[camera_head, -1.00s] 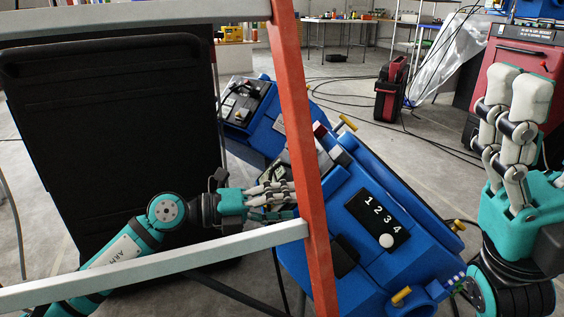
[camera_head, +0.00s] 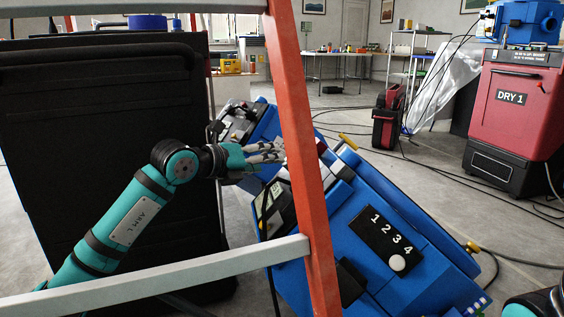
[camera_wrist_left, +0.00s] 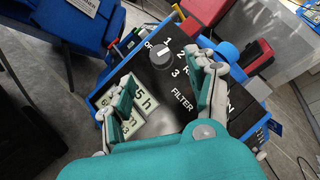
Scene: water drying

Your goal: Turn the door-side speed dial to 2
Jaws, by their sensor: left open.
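A black round dial (camera_wrist_left: 160,54) with a white pointer mark sits on a black panel (camera_wrist_left: 190,85) in the left wrist view. Numbers 1, 2 and 3 curve around its right side; I cannot tell exactly which one the mark points at. My left gripper (camera_head: 277,153) is open and empty, over the near blue machine (camera_head: 367,197) and beside the red ladder rail. In the head view the dial is not clearly visible. My right gripper is out of view.
A ladder with a red rail (camera_head: 301,160) and a grey rung (camera_head: 220,259) crosses in front of my left arm. A black case (camera_head: 110,140) stands at left. A panel numbered 1 to 4 (camera_head: 385,242) has a white knob. A red dryer (camera_head: 515,110) stands at right.

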